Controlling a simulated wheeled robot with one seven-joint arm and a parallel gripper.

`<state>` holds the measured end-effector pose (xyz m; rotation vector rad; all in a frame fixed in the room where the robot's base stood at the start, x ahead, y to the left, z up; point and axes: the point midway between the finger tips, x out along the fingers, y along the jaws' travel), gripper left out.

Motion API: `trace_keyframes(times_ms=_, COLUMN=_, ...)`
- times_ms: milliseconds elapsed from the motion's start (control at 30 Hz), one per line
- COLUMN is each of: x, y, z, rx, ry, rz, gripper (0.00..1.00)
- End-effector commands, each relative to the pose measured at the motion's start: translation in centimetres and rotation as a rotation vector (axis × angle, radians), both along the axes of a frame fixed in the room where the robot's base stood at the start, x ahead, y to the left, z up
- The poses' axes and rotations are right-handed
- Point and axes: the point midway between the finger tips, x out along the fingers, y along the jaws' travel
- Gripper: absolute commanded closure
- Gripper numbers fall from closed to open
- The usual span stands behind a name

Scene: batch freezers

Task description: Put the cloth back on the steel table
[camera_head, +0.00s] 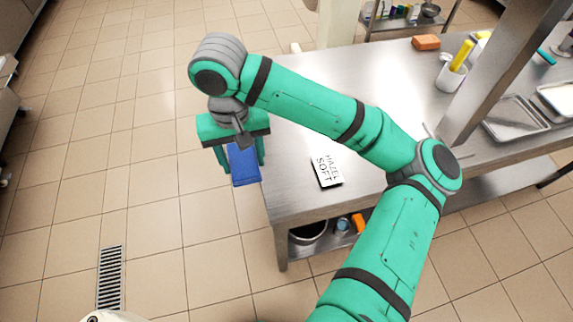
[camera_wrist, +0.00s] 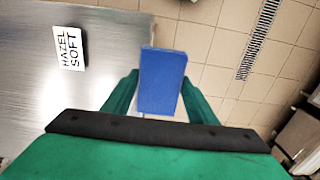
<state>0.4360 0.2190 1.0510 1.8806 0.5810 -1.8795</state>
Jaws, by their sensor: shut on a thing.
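The cloth (camera_head: 243,166) is a folded blue rectangle. My gripper (camera_head: 242,160) is shut on it, with a finger on each side. In the head view the cloth hangs just beyond the left edge of the steel table (camera_head: 305,91), with floor tiles behind it. In the wrist view the cloth (camera_wrist: 162,82) sits between the fingers of my gripper (camera_wrist: 160,92), and the table (camera_wrist: 110,35) lies to its left. The cloth's height relative to the tabletop is hard to tell.
A white card reading "HAZEL SOFT" (camera_head: 326,170) lies near the table's left front edge. An orange sponge (camera_head: 426,42), a cup with a yellow-handled tool (camera_head: 452,75) and metal trays (camera_head: 517,119) stand farther right. The tabletop's left part is largely clear. A floor drain (camera_head: 110,277) is at lower left.

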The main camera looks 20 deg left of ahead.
Motion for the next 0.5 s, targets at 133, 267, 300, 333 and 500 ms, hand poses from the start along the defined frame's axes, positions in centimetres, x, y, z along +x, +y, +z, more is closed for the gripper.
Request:
trace_keyframes(times_ms=133, x=2.4, y=-2.5, z=-1.5, rx=-0.001, ry=0.002, rz=-0.009, gripper=0.69)
trace_keyframes(times_ms=267, x=4.2, y=-4.4, z=-2.9, rx=-0.002, ry=0.002, rz=-0.009, gripper=0.69)
trace_keyframes(times_ms=300, x=4.5, y=-4.8, z=-3.7, rx=-0.001, ry=0.004, rz=-0.009, gripper=0.69)
trace_keyframes(times_ms=333, x=4.8, y=-5.1, z=-4.2, rx=-0.002, ry=0.002, rz=-0.009, gripper=0.69)
trace_keyframes(times_ms=500, x=6.1, y=-6.5, z=-6.4, rx=-0.001, ry=0.002, rz=-0.007, gripper=0.69)
